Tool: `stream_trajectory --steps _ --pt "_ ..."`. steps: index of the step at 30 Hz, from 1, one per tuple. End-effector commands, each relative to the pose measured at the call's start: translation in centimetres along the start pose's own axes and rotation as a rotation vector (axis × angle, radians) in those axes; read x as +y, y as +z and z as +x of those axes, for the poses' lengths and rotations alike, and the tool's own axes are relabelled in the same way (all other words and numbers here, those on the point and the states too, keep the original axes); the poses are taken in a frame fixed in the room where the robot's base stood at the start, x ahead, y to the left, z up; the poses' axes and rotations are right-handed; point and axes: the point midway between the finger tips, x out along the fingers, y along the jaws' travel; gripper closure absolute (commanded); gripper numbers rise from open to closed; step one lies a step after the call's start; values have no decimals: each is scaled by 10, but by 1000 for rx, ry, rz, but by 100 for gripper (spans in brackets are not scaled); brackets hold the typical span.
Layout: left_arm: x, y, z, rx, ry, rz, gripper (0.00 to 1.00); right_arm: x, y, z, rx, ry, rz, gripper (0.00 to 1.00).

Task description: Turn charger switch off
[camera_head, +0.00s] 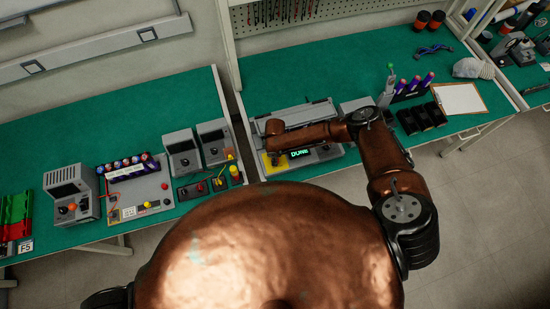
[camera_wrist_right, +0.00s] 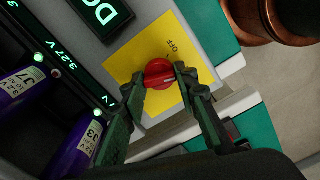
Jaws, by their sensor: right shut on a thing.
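The charger (camera_head: 325,152) stands on the green bench in the head view, with a lit green "DONE" display (camera_head: 299,153) and a yellow switch plate (camera_head: 275,166). In the right wrist view, the red rotary switch (camera_wrist_right: 158,74) sits on the yellow plate (camera_wrist_right: 180,35), with an "OFF" label (camera_wrist_right: 172,47) above and right of it. A pale mark shows on the knob's right part. My right gripper (camera_wrist_right: 160,80) has its fingertips on opposite sides of the red switch and is shut on it. My arm hides the switch in the head view. My left gripper is out of view.
Purple batteries (camera_wrist_right: 25,88) sit in the charger beside the switch plate. A grey box (camera_head: 355,105), black bins (camera_head: 420,118) and a clipboard (camera_head: 459,98) stand to the right. Another bench (camera_head: 120,110) with grey devices (camera_head: 182,155) lies left, across a gap.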

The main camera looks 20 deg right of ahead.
Motion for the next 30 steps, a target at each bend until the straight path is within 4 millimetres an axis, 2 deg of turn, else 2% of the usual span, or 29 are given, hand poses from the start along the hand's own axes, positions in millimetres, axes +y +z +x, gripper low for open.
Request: stream_trajectory --steps 18,30 --pt "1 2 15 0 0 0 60 0 0 1 1 0 -560 97" --pt "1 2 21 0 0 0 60 -1 0 0 1 1 -823 97"
